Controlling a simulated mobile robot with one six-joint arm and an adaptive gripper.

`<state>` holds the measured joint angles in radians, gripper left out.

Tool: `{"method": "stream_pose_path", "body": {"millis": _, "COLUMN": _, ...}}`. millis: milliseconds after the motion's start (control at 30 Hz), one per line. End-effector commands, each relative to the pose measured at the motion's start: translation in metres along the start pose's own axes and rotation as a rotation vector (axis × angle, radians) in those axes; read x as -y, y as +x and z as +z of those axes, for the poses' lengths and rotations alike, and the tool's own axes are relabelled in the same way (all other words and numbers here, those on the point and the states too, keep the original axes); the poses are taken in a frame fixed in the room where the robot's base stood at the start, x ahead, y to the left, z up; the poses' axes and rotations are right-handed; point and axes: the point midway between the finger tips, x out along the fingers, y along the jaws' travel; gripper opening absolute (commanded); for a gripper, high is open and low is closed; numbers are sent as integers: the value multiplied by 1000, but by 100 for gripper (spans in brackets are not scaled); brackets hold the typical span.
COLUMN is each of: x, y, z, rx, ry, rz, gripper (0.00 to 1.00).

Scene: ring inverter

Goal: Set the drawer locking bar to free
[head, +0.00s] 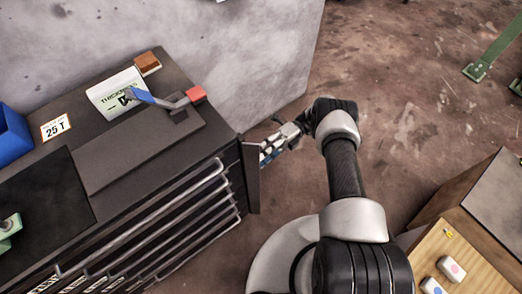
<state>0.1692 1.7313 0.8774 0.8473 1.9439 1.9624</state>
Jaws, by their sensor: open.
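The dark drawer cabinet (135,163) stands at the left, with several drawers and long metal handles on its front. A dark upright flat bar (252,180) stands at the right end of the drawer fronts and looks like the locking bar. I cannot tell from this view whether it lies over the drawer edges or is swung clear. My gripper (267,156) is open beside the upper part of this bar, on its right. The fingertips are small and partly hidden, so I cannot tell whether they touch the bar.
On the cabinet top are a blue-handled tool with a red end (196,95), a white thickness card (117,93), a brown block (147,64), a 25 T label (55,128) and a blue bin (12,132). A wooden bench (440,250) stands right.

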Motion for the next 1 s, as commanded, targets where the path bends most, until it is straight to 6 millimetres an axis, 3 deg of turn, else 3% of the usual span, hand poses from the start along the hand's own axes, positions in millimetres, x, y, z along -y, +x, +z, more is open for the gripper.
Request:
{"method": "stream_pose_path", "body": {"millis": 233, "x": -41, "y": -1, "z": 1, "rx": 0, "ry": -4, "rz": 2, "gripper": 43}}
{"method": "stream_pose_path", "body": {"millis": 400, "x": -74, "y": -3, "z": 2, "rx": 6, "ry": -8, "rz": 2, "gripper": 73}}
{"method": "stream_pose_path", "body": {"millis": 500, "x": -88, "y": -3, "z": 2, "rx": 7, "ry": -9, "rz": 1, "gripper": 79}}
{"method": "stream_pose_path", "body": {"millis": 567, "x": -94, "y": -2, "z": 2, "rx": 6, "ry": -7, "rz": 1, "gripper": 68}}
{"method": "stream_pose_path", "body": {"millis": 667, "x": -98, "y": -1, "z": 1, "rx": 4, "ry": -4, "rz": 1, "gripper": 43}}
{"method": "stream_pose_path", "body": {"millis": 1000, "x": -98, "y": -1, "z": 1, "rx": 3, "ry": -4, "rz": 0, "gripper": 42}}
